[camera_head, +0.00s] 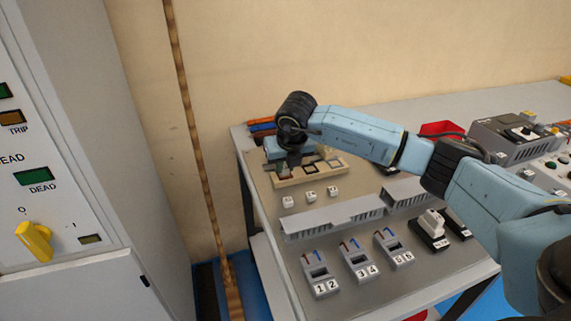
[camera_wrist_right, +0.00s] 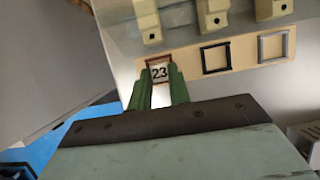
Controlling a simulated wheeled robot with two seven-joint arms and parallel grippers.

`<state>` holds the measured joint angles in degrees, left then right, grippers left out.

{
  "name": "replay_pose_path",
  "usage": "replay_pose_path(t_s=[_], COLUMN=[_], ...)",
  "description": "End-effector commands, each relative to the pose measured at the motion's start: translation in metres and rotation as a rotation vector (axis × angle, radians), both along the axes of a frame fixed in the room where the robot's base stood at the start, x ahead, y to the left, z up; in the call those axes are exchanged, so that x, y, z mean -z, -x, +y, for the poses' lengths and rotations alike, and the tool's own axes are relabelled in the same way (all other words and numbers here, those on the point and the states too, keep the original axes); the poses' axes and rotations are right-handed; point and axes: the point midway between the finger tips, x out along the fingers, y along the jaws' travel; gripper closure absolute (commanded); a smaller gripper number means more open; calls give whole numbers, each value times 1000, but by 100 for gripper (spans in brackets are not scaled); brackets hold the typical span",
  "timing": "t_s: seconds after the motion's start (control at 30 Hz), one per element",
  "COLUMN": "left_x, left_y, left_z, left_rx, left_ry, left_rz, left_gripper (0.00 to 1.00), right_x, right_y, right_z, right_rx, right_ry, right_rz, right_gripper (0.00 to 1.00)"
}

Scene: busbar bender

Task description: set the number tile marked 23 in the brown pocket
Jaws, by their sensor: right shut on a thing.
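The number tile marked 23 (camera_wrist_right: 159,73) is white with dark digits and sits between the green fingertips of my right gripper (camera_wrist_right: 160,84), which is shut on it. The right gripper also shows in the head view (camera_head: 284,170), at the left end of the pale wooden board (camera_head: 318,174). In the wrist view the brown pocket (camera_wrist_right: 158,58) frames the top of the tile, and the tile lines up with it. I cannot tell whether the tile is fully seated or just above. The fingers hide the pocket's lower part. My left gripper is not in view.
A black-framed pocket (camera_wrist_right: 215,57) and a grey-framed pocket (camera_wrist_right: 273,46) beside the brown one look empty. Small white blocks (camera_head: 310,195) stand in front of the board. A grey slotted duct (camera_head: 335,215) and several numbered modules (camera_head: 318,272) lie nearer.

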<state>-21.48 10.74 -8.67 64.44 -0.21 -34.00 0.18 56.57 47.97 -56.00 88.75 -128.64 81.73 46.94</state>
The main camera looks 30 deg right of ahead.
Motion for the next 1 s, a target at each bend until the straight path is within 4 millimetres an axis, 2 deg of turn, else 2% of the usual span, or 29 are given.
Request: replay_pose_path(t_s=[0.07,0.1,0.3,0.57,0.67,0.77,1.0], left_x=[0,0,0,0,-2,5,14], left_y=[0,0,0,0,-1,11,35], left_z=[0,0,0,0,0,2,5], left_rx=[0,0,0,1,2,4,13], left_ry=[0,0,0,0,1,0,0], left_rz=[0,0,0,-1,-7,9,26], left_gripper=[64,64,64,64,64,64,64], right_x=[0,0,0,-1,-8,-23,-74], right_y=[0,0,0,0,2,8,28], right_z=[0,0,0,0,1,2,8], right_rx=[0,0,0,0,-1,-2,-3], right_ry=[0,0,0,0,0,1,0], right_rz=[0,0,0,0,-2,-3,-4], right_gripper=[100,79,56,56,56,56,56])
